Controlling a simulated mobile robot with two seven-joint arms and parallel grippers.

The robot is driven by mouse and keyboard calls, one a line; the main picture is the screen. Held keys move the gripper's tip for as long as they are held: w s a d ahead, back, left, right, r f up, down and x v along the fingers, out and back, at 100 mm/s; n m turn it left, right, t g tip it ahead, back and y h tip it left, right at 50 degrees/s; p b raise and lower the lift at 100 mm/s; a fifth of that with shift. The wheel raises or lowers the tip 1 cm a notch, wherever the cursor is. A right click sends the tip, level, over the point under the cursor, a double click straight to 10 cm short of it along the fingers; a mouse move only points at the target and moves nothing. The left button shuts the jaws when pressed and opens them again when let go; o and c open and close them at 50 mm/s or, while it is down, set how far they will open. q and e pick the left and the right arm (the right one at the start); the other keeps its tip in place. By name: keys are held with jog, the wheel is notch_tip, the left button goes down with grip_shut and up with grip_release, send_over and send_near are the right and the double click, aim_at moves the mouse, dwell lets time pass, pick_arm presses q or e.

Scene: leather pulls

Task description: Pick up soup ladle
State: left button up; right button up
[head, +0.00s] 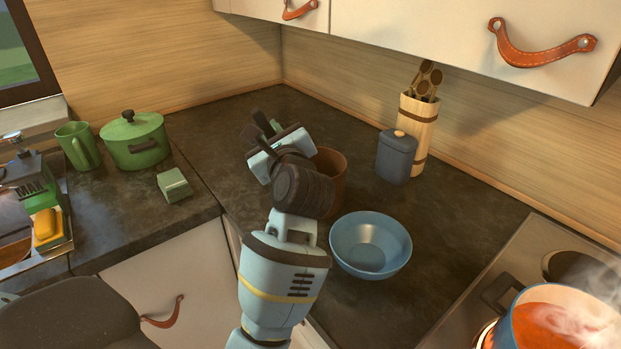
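My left gripper (264,126) is over the back corner of the dark counter, beside and partly in front of a brown crock (329,178). Its wrist hides much of the crock. Dark and green slender parts show around the fingertips, and I cannot tell whether they are fingers or utensil handles. I cannot tell whether the fingers are open or shut on something. No soup ladle can be made out clearly; it may be hidden behind the gripper. My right gripper is not in view.
A blue bowl (370,246) stands right of my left forearm. A dark lidded jar (397,158) and a wooden utensil holder (419,128) stand by the wall. A steaming pot (508,322) sits on the stove. A green pot (135,142) is at left. Cabinets overhang the counter.

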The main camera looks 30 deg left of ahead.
pick_arm(q)
grip_shut()
notch_tip(320, 180, up, 10)
jog(key=shift+p, duration=0.35)
dwell(1.0)
